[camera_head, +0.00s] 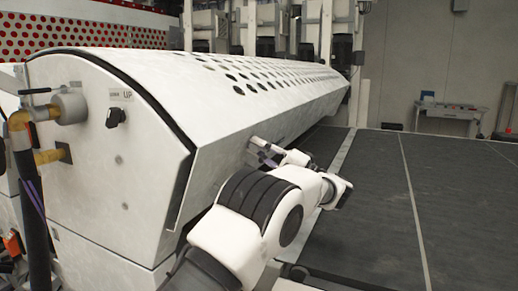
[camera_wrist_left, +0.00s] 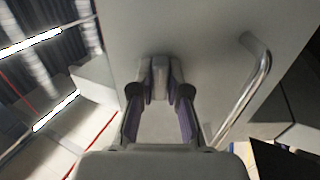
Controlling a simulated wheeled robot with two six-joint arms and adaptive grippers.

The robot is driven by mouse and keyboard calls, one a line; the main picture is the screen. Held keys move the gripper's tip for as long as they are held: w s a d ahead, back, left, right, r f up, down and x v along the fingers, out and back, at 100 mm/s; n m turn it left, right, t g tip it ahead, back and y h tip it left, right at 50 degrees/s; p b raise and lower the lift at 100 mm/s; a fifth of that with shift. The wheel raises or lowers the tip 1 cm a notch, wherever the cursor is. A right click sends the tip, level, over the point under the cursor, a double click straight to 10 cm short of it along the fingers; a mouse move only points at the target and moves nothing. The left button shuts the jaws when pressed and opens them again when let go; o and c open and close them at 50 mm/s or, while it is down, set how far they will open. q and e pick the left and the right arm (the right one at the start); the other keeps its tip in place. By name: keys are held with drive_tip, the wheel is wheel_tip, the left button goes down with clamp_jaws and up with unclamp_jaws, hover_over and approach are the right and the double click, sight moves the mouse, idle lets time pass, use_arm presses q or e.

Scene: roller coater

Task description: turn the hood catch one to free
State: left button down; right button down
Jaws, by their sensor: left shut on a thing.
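The long white hood (camera_head: 215,110) with rows of dark holes in its top runs from the left front to the back. My left gripper (camera_head: 266,154) is at the hood's lower front face. In the left wrist view my left gripper (camera_wrist_left: 161,92) has its two purple-lined fingers shut on the hood catch (camera_wrist_left: 160,68), a small grey block on the pale panel. The catch's far end and its exact turn are hard to tell. In the head view the catch is mostly hidden by the gripper. My right gripper is in neither view.
A bent metal handle (camera_wrist_left: 250,85) stands on the panel to the right of the gripper in the wrist view. A black knob (camera_head: 115,117) marked UP is on the hood's end.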

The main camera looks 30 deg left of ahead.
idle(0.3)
use_arm(q)
drive_tip(key=c, duration=1.1)
unclamp_jaws()
drive_tip(key=shift+a, duration=0.1)
drive_tip(key=shift+c, duration=0.2)
drive_tip(key=v, duration=1.2)
